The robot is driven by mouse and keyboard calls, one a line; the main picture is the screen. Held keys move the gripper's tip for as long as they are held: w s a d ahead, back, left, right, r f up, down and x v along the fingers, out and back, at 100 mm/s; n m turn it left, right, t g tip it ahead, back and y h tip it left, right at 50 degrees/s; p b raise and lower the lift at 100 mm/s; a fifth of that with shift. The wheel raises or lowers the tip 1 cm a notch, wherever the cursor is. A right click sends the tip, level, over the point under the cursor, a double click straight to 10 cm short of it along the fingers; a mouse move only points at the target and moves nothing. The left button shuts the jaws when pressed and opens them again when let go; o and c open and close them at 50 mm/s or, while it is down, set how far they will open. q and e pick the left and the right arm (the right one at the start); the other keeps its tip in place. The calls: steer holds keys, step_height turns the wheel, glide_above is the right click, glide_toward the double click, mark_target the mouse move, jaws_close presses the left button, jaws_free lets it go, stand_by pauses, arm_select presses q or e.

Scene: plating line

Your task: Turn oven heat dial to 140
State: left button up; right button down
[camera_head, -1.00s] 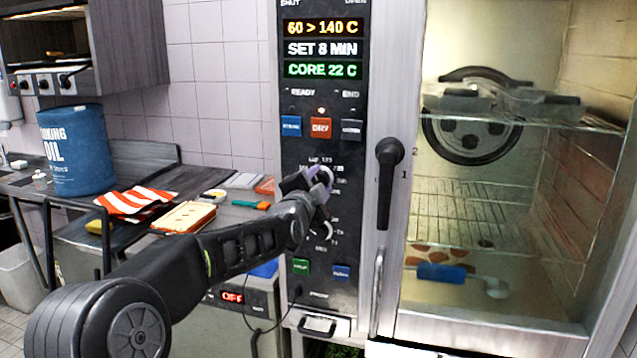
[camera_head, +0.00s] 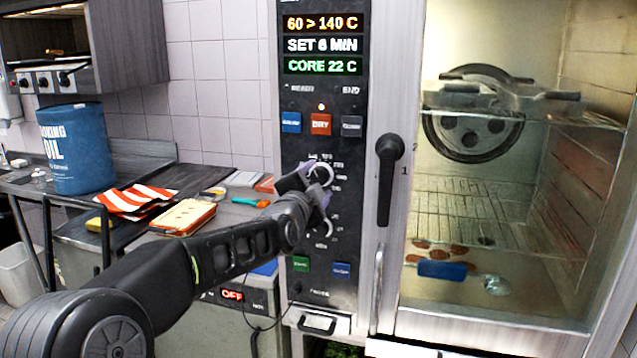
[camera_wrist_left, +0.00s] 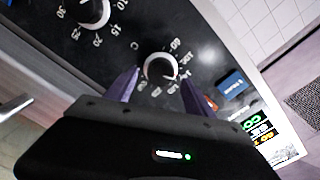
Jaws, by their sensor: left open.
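The oven's black control panel (camera_head: 345,270) has an upper heat dial (camera_head: 325,168), a dark knob with a pale ring, partly hidden by my gripper. My left gripper (camera_head: 315,182) is at this dial, with its purple-grey fingers open. In the left wrist view the dial (camera_wrist_left: 160,69) lies between the open fingertips (camera_wrist_left: 158,82), one on each side; I cannot tell whether they touch it. The oven display (camera_head: 323,45) reads 60 > 140 C, a SET minutes line with a blurred digit, and CORE 22 C. My right gripper is not in view.
A minute dial (camera_wrist_left: 88,12) sits close to the heat dial. Blue, red and dark buttons (camera_head: 321,124) are above it. The oven door handle (camera_head: 388,180) stands out to the right. A blue oil drum (camera_head: 70,150) and a striped cloth (camera_head: 135,199) are on the left counter.

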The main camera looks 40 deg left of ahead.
arm_select(q)
steer(key=b+v, duration=0.1)
steer(key=v, duration=0.4)
steer(key=shift+s+d, duration=0.15)
steer(key=shift+s, duration=0.15)
